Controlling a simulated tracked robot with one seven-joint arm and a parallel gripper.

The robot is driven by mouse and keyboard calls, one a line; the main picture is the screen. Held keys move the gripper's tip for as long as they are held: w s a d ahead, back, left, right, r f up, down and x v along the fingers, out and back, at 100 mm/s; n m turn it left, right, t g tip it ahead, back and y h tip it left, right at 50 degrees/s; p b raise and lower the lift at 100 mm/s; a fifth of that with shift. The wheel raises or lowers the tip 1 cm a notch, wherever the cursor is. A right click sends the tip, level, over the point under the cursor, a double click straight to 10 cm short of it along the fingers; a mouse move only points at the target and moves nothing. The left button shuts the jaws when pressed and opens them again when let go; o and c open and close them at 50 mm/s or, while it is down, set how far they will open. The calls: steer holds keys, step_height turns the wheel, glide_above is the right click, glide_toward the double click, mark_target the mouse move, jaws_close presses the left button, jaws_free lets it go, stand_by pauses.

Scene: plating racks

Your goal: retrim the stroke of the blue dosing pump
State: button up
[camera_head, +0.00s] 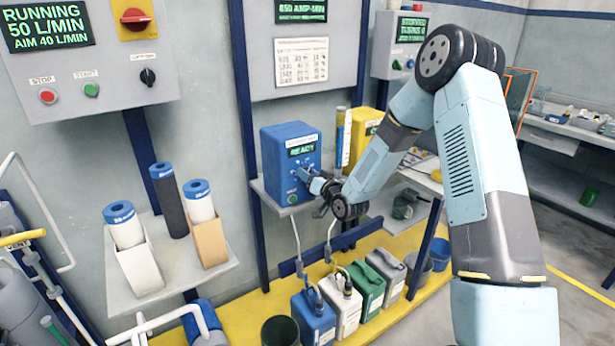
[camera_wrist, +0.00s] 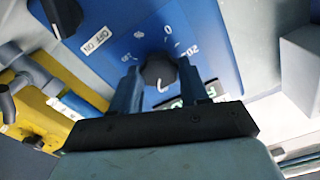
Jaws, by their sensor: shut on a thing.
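The blue dosing pump (camera_head: 287,148) stands on a grey wall shelf. Its small display has green text that looks like READY. The wrist view shows the pump's blue face (camera_wrist: 215,40) with a black stroke knob (camera_wrist: 158,70) inside a printed scale; 0 and 20 are readable. My gripper (camera_head: 316,185) is at the pump's front face. In the wrist view its two blue fingers (camera_wrist: 158,80) are shut on the knob, one each side. A white pointer mark shows low on the knob; its exact setting is unclear. An OFF/ON switch (camera_wrist: 62,14) sits beside the dial.
A yellow pump (camera_head: 364,130) and a clear tube with yellow (camera_head: 344,138) stand just right of the blue pump. Below are several jerrycans, including a blue one (camera_head: 313,318), on a yellow floor strip. A left panel display (camera_head: 45,27) reads RUNNING 50 L/MIN, AIM 40 L/MIN.

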steer(key=shift+s+f, duration=0.15)
steer(key=shift+f, duration=0.15)
steer(key=o, duration=1.1)
steer(key=shift+r, duration=0.2)
steer(key=shift+c, duration=0.2)
steer(key=v, duration=1.3)
steer(key=shift+s+d, duration=0.2)
steer(key=shift+d, duration=0.05)
